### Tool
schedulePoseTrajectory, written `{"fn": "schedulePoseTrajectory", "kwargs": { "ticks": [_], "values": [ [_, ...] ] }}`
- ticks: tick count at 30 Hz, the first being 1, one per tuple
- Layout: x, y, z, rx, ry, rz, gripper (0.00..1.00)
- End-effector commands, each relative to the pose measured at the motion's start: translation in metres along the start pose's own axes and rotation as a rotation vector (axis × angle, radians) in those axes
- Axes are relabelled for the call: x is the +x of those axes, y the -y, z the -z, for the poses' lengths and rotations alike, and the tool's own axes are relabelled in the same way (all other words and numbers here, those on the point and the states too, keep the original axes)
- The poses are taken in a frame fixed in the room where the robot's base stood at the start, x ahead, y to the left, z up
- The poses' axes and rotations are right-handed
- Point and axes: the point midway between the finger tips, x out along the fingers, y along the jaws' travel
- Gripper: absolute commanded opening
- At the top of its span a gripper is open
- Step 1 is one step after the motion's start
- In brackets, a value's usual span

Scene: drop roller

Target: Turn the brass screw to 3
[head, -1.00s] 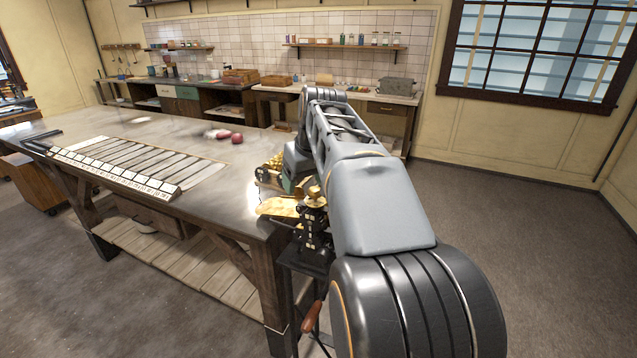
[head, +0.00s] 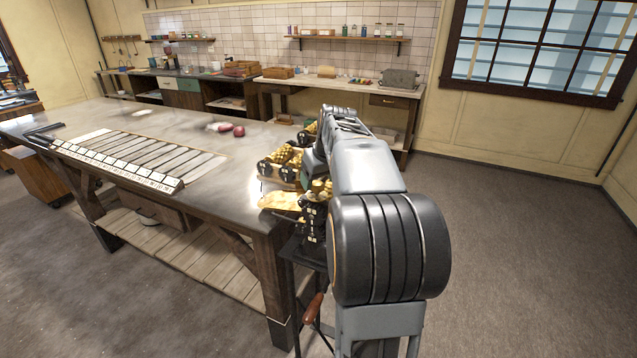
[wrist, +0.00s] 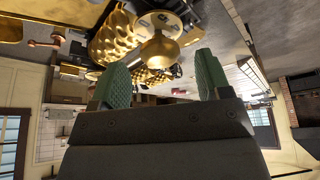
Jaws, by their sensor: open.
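A brass knob (wrist: 160,52), which looks like the brass screw, shows in the wrist view below a pale round dial (wrist: 162,22) with dark marks too small to read. It appears between my gripper's (wrist: 162,72) two green fingers, which are apart and empty. I cannot tell how far beyond the fingertips the knob lies. Dimpled brass rollers (wrist: 110,38) are beside the dial. In the head view the drop roller machine (head: 312,217) stands at the bench's right corner, partly hidden by my arm. The screw cannot be made out there.
More brass rollers (head: 284,160) sit on the metal-topped bench (head: 110,115) beside my arm. A slatted tray (head: 140,155) and red lumps (head: 232,130) lie further left. A wooden crank handle (head: 313,307) hangs below the machine. The floor to the right is clear.

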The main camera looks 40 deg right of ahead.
Motion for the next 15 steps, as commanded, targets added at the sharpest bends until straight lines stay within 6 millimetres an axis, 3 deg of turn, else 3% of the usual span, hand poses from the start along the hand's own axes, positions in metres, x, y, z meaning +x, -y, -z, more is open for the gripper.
{"fn": "schedulePoseTrajectory", "kwargs": {
  "ticks": [6, 15],
  "values": [
    [0.018, 0.0, 0.0, 0.0, 0.0, 0.0, 0.71],
    [0.022, 0.0, 0.0, 0.0, -0.001, 0.0, 0.71]
  ]
}}
